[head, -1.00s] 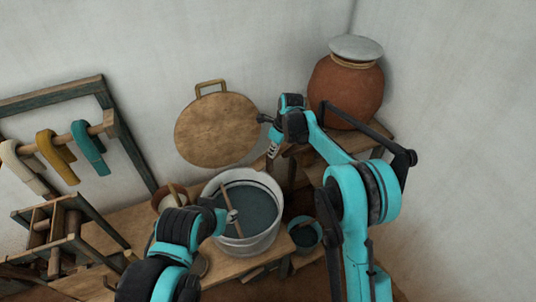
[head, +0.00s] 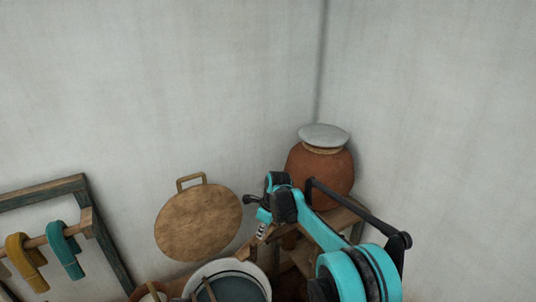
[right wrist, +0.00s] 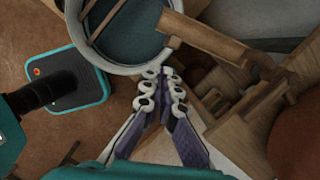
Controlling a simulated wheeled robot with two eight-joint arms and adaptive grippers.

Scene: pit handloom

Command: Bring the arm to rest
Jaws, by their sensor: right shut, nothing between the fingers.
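My right arm reaches in from the lower right of the head view. Its gripper (head: 261,231) hangs in front of the wooden stool by the clay jar, to the right of the round wooden lid. In the right wrist view the two fingers (right wrist: 161,78) meet at their tips with nothing between them. They point toward the pale rim of the tub (right wrist: 110,68) but look apart from it. My left gripper is out of the head view.
The tub of dark liquid (head: 238,268) is cut off at the bottom edge. A clay jar (head: 318,172) with a grey lid stands on a stool. A round wooden lid (head: 198,224) leans on the wall. Teal yarn (head: 64,248) and yellow yarn (head: 25,262) hang on a rack.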

